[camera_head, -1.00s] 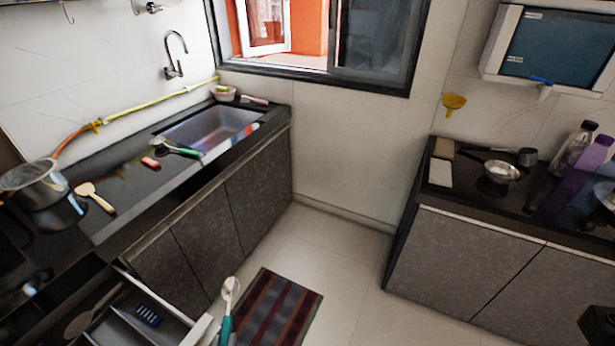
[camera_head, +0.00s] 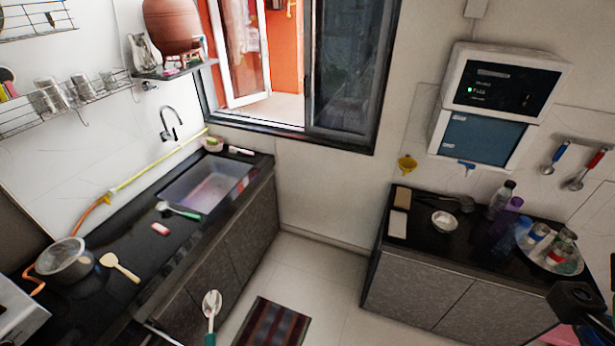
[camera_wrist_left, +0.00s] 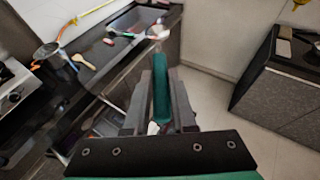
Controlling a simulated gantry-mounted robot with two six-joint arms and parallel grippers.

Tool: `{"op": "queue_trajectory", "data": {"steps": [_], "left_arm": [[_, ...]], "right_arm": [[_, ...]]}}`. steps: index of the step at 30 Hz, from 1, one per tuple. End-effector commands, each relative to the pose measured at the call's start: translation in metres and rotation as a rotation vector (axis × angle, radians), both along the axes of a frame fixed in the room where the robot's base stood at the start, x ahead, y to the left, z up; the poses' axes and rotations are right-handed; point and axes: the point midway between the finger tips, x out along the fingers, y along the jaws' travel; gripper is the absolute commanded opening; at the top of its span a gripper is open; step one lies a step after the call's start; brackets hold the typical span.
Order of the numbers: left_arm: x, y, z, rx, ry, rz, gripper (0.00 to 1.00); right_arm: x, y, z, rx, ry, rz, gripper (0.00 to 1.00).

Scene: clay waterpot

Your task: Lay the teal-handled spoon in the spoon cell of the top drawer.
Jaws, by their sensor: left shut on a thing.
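The teal-handled spoon (camera_head: 211,304) stands upright, pale bowl up, at the bottom of the head view. In the left wrist view my left gripper (camera_wrist_left: 160,85) is shut on its teal handle (camera_wrist_left: 160,98), with the bowl pointing away from the jaws. The head view does not clearly show the left jaws. The top drawer is mostly out of the head view; only a pale edge (camera_head: 158,336) shows at the bottom. Its spoon cell is not visible there. A dark part of my right arm (camera_head: 580,300) shows at the right edge; its jaws cannot be made out.
The left counter holds a pot (camera_head: 65,262), a wooden spatula (camera_head: 121,267), a green-handled utensil (camera_head: 178,210) and the sink (camera_head: 207,187). A clay pot (camera_head: 172,25) stands on a wall shelf. The right counter carries bottles and a tray (camera_head: 556,260). A striped mat (camera_head: 272,325) lies on open floor.

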Motion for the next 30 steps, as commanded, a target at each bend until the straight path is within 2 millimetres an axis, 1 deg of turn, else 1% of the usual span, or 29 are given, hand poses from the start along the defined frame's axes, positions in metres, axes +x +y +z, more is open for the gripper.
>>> {"op": "queue_trajectory", "data": {"steps": [1,3,6,9,12,27,30], "left_arm": [[-0.002,0.000,0.039,0.000,0.000,0.000,0.00],[-0.004,0.000,0.060,0.000,0.001,0.000,0.00],[-0.007,0.000,0.082,0.000,0.001,0.001,0.00],[-0.008,0.000,0.094,0.000,0.000,0.000,0.00],[-0.009,0.000,0.097,0.000,0.000,0.001,0.00],[-0.009,0.000,0.095,0.000,0.000,0.000,0.00],[-0.007,-0.001,0.098,0.000,-0.003,-0.007,0.00]], "right_arm": [[0.000,0.000,0.039,0.000,0.000,0.000,0.50],[0.000,0.000,0.060,0.000,0.000,0.000,0.50],[0.000,0.000,0.082,0.000,0.000,0.000,0.50],[0.000,0.000,0.094,0.000,0.000,0.000,0.50],[0.000,0.000,0.097,0.000,0.000,0.000,0.50],[0.000,0.000,0.095,0.000,0.000,0.000,0.50],[0.000,0.000,0.095,0.000,0.000,0.000,0.50]]}}
